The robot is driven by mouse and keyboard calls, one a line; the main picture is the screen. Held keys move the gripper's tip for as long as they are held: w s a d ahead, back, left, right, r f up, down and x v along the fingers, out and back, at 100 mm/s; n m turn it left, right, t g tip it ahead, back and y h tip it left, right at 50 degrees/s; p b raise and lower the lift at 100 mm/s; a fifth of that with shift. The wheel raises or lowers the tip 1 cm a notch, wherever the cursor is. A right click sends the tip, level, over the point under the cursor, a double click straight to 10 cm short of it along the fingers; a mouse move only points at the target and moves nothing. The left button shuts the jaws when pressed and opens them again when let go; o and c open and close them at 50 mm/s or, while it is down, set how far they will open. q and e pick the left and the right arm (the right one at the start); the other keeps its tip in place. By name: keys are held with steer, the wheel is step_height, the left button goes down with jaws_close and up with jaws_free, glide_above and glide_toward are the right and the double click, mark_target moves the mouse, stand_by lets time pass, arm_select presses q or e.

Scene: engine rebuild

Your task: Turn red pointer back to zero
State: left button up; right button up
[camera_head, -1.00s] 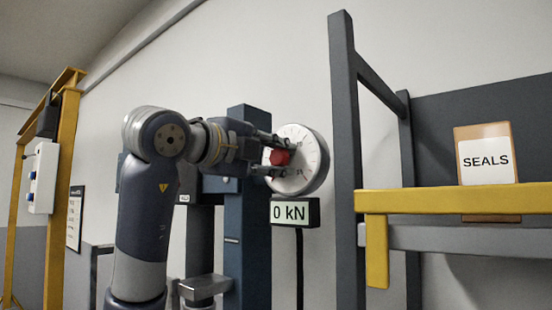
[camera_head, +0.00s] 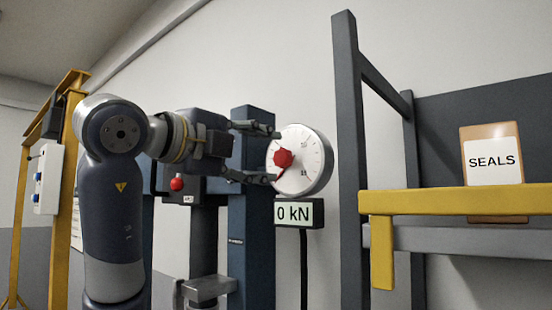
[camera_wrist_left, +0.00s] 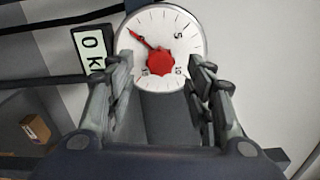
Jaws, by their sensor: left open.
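The round white gauge (camera_head: 312,150) is mounted beside the blue column, with a red pointer knob (camera_head: 283,158) at its centre. A thin red needle runs down and slightly left from the knob in the head view. In the left wrist view the red pointer (camera_wrist_left: 160,62) has its needle reaching up-left toward the dial's edge. My left gripper (camera_head: 275,156) is open, its fingers above and below the knob's level and a little short of it. The left wrist view shows the open fingers (camera_wrist_left: 162,90) with nothing held between them. My right gripper is not in view.
A digital display (camera_head: 294,212) under the gauge reads 0 kN. The blue column (camera_head: 252,215) stands just behind my left gripper. A dark shelf post (camera_head: 348,170) rises right of the gauge, with a yellow-edged shelf holding a SEALS box (camera_head: 492,165).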

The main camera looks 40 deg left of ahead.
arm_select(q)
steer(key=s, duration=0.6)
steer(key=shift+a, duration=0.2)
